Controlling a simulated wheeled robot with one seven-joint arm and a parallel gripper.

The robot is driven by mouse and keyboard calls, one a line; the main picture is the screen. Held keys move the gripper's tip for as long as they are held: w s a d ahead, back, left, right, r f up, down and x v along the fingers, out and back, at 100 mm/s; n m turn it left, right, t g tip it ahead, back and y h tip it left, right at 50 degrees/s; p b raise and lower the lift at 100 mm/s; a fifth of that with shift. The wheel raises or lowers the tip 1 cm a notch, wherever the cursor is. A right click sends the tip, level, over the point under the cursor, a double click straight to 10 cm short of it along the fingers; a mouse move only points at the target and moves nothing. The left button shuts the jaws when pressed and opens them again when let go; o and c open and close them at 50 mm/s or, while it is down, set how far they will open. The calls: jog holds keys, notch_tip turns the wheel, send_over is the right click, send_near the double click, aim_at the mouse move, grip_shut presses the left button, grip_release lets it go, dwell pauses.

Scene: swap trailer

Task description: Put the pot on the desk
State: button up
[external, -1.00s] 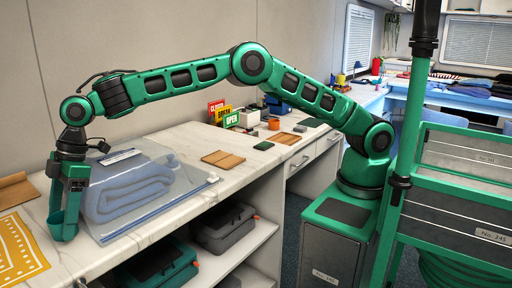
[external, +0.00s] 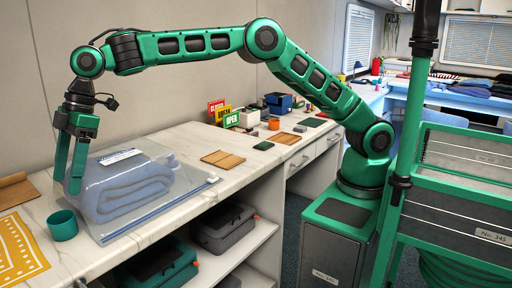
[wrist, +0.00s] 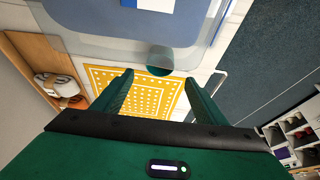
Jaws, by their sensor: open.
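A small teal pot (external: 62,225) stands upright on the marble-look desk (external: 190,211), just left of a clear bag with a folded blue cloth. In the wrist view the pot (wrist: 160,61) shows beyond the fingertips, at the bag's edge. My gripper (external: 67,187) is open and empty, above and a little behind the pot, near the left end of the clear bag. The fingers (wrist: 157,90) are spread apart with nothing between them, and the pot is clear of them.
The clear bag (external: 135,190) lies right of the pot. A yellow patterned sheet (external: 20,252) and a brown item (external: 18,190) lie to the left. Brown boards (external: 228,159), signs and small boxes stand farther right. Cases (external: 225,228) sit on the shelf below.

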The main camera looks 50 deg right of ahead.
jog(key=shift+v, duration=0.75)
